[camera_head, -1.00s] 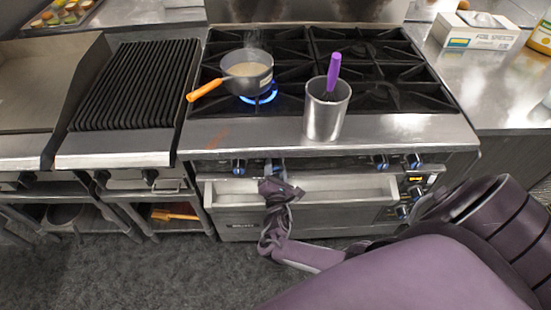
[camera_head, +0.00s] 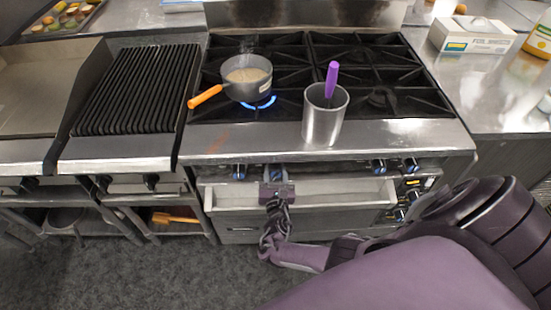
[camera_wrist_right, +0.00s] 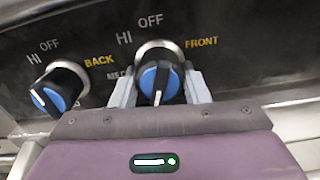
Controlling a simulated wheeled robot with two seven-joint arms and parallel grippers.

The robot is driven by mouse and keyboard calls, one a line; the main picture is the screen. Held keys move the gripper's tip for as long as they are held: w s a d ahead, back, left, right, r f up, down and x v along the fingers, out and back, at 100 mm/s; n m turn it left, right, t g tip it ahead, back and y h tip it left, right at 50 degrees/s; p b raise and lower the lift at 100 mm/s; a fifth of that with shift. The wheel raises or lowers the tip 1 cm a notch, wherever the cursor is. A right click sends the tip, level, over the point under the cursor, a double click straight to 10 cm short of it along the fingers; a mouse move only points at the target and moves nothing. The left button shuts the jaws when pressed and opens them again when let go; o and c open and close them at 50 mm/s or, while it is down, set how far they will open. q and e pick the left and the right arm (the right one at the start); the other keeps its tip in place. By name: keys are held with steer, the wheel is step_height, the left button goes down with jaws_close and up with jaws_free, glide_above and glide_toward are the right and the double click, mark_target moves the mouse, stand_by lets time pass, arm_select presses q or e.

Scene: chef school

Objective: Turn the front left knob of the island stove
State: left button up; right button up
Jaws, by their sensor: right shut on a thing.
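The front left knob, blue-faced with a dark grip bar, shows in the right wrist view (camera_wrist_right: 158,82) under OFF and HI marks, beside the word FRONT. My right gripper (camera_wrist_right: 160,88) is shut on this knob, one grey finger on each side. In the head view my right gripper (camera_head: 276,186) is at the stove's front panel, and the knob shows just above it (camera_head: 277,172). The BACK knob (camera_wrist_right: 60,90) is to the left in the wrist view, apart from the fingers. My left gripper is not in view.
A pot (camera_head: 247,77) with an orange handle sits over a lit blue flame (camera_head: 259,102). A metal cup (camera_head: 324,118) holding a purple-handled tool stands near the stove's front edge. An open drawer (camera_head: 345,197) juts out below the knobs.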

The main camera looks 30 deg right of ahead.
steer(key=shift+f, duration=0.1)
stand_by(0.3)
steer(key=o, duration=1)
steer(key=shift+c, duration=0.2)
steer(key=p+v, duration=0.1)
steer(key=v, duration=0.7)
steer(key=shift+w, duration=0.1)
